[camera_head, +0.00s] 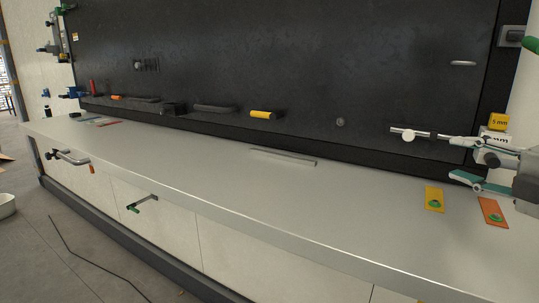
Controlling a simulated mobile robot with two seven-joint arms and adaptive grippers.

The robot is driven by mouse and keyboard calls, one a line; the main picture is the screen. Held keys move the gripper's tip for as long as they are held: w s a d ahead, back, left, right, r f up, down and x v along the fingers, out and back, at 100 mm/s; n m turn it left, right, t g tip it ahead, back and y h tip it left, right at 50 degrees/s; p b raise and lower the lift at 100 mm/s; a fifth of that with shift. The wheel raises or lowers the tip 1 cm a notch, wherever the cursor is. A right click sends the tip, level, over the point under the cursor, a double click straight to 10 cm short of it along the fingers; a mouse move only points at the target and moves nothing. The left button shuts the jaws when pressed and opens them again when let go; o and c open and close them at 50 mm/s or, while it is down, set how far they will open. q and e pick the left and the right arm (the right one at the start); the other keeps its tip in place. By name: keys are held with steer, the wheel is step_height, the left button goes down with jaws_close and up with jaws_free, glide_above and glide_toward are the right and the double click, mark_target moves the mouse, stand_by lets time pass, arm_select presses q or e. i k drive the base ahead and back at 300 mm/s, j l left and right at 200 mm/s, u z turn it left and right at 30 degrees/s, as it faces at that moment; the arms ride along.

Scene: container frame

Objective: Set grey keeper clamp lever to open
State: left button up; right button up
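My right gripper (452,157) comes in from the right edge, above the right end of the counter. Its two fingers are spread apart, one above the other, and I see nothing held between them. A pale grey bar with a round white disc (408,135) lies in front of the dark panel, just left of the upper fingertip; whether they touch is unclear. A grey lever-like handle (463,63) sits higher on the panel at the right. Which part is the grey keeper clamp lever I cannot tell for sure. My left gripper is out of view.
The grey counter (370,215) is mostly clear in the middle. A yellow plate (434,199) and an orange plate (492,212) lie at its right. A grey handle (70,157) and a green-tipped lever (142,203) stick out below its front edge.

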mark_target(512, 164)
steer(key=k, duration=1.05)
